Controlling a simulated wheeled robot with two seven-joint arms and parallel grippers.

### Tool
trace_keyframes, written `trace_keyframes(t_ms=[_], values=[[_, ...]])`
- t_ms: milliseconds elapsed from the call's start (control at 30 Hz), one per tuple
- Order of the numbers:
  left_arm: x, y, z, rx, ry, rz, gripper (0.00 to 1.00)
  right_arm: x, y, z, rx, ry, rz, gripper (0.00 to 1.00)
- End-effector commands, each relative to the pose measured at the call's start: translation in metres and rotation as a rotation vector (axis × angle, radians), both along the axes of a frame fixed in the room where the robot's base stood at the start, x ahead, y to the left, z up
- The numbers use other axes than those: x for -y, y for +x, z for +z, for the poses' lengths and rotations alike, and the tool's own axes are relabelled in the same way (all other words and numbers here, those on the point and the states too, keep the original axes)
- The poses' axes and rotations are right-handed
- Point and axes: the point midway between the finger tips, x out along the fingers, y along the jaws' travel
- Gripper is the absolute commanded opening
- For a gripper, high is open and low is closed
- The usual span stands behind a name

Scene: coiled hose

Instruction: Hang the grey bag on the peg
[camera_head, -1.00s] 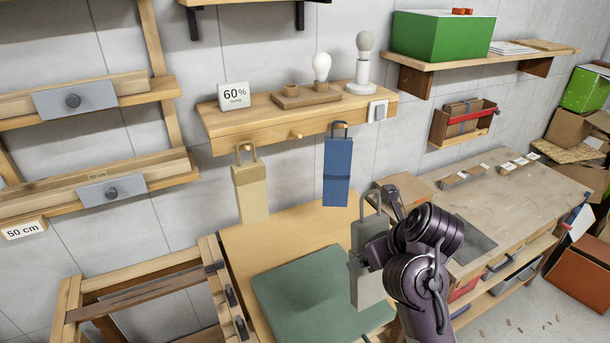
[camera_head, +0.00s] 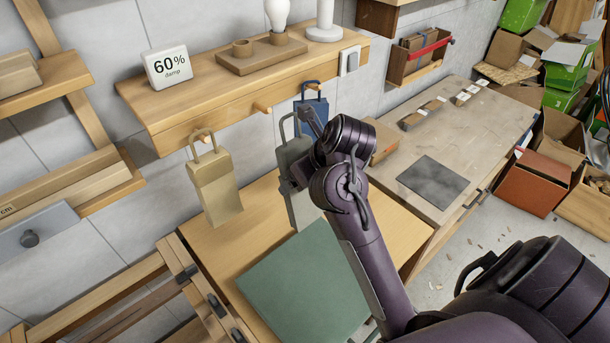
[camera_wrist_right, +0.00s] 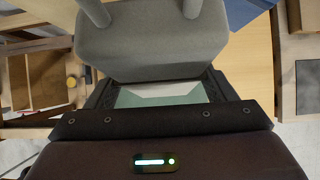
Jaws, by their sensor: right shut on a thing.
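The grey bag (camera_head: 297,160) hangs upright from my right gripper (camera_wrist_right: 156,82), which is shut on it. Its loop handle (camera_head: 284,128) stands up below and slightly right of the bare middle peg (camera_head: 262,107) on the shelf front, with the two apart in the picture. I cannot tell the depth between them. In the right wrist view the grey bag (camera_wrist_right: 152,48) fills the space between the fingers. In the head view my right wrist hides part of the bag and most of the gripper. My left gripper is not in view.
A tan bag (camera_head: 215,187) hangs on the left peg (camera_head: 194,138). A blue bag (camera_head: 313,104) hangs on the right, partly behind my wrist. The shelf (camera_head: 235,88) holds a 60% sign (camera_head: 167,66) and a lamp stand. A green mat (camera_head: 305,285) lies on the table below.

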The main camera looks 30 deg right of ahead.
Motion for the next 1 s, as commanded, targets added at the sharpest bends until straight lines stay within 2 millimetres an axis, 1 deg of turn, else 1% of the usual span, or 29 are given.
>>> trace_keyframes(t_ms=[133,300,400,533,733,1000], values=[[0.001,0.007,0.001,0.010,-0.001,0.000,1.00,-0.002,0.010,0.000,0.001,0.001,0.001,0.51],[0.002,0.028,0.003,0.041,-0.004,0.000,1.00,-0.003,0.020,-0.001,0.002,0.000,0.000,0.51],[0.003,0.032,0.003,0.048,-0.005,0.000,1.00,-0.004,0.026,-0.001,0.002,0.000,0.000,0.51],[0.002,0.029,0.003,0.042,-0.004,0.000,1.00,-0.005,0.033,-0.002,0.002,0.000,0.001,0.51],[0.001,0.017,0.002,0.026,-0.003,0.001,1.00,-0.007,0.045,-0.003,0.002,0.000,0.001,0.51],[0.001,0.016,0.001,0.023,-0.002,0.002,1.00,-0.009,0.061,-0.004,0.001,0.000,0.001,0.51]])
